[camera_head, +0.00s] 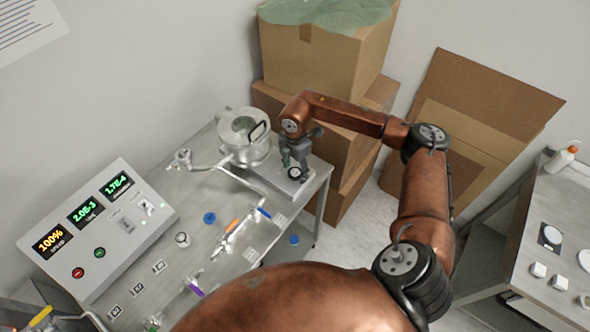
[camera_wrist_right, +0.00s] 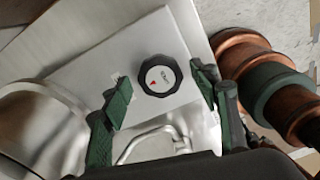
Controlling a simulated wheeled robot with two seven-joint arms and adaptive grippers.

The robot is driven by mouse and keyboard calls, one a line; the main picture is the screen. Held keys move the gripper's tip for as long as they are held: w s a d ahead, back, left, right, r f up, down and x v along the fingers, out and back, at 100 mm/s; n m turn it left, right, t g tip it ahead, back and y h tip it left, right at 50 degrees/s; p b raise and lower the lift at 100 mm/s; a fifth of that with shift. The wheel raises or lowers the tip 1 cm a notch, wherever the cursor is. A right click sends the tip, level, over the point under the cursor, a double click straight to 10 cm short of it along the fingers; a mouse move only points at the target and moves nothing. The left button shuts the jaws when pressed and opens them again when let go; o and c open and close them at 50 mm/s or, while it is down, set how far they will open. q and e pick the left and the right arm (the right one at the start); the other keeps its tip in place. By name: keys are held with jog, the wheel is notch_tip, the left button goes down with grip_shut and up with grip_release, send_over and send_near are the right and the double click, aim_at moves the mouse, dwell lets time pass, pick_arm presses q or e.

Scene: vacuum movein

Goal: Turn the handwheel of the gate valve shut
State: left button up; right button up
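The gate valve's handwheel (camera_wrist_right: 159,75) is a black, lobed knob with a white face and a small red mark. It sits on a flat grey metal body (camera_wrist_right: 95,58), and the handwheel also shows in the head view (camera_head: 295,174) near the bench's back right corner. My right gripper (camera_wrist_right: 161,92) is open, with one dark green finger to each side of the handwheel in the right wrist view. Gaps show between fingers and wheel; I cannot tell the height between them. In the head view the right gripper (camera_head: 297,155) is over the valve. My left gripper is not in view.
A steel chamber (camera_head: 245,135) with a black handle stands just left of the valve. A control box (camera_head: 98,228) with lit readouts is on the bench's left side. Small tools and caps lie mid-bench. Cardboard boxes (camera_head: 318,60) stand behind; another table (camera_head: 540,245) is right.

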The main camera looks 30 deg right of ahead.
aim_at(295, 172)
notch_tip(295, 172, up, 12)
dwell(0.7)
dwell(0.4)
